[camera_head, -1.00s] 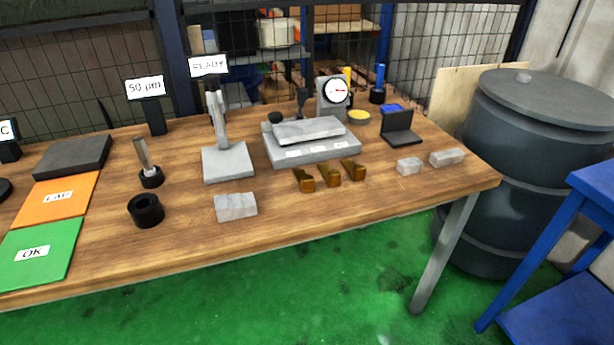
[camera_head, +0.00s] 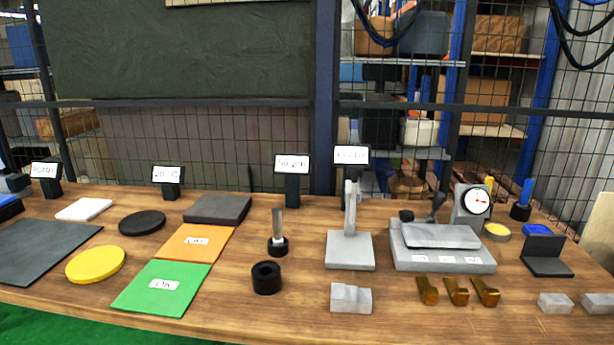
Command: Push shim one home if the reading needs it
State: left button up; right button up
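Three brass-coloured stepped shims stand in a row in front of the grey fixture (camera_head: 442,262): a left one (camera_head: 427,291), a middle one (camera_head: 457,291) and a right one (camera_head: 486,291). They are apart from the fixture's front edge. The fixture carries small white labels on its front and a tilted grey plate (camera_head: 440,236) on top. A dial gauge (camera_head: 477,201) with a white face and red needle stands behind it; its value is too small to read. A sign (camera_head: 351,155) stands behind the grey stand (camera_head: 350,250), its text blurred. Neither gripper is in view.
A black ring (camera_head: 266,278), a pin in a black base (camera_head: 278,246) and a grey block (camera_head: 351,298) are left of the shims. Green OK (camera_head: 162,287) and orange (camera_head: 196,243) mats lie further left. Grey blocks (camera_head: 555,303) and a black angled holder (camera_head: 547,256) are at right.

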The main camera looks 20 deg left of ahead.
aim_at(429, 294)
jog(key=k, duration=0.5)
jog(key=z, duration=1.2)
jog(key=i, duration=1.1)
jog(key=u, duration=2.3)
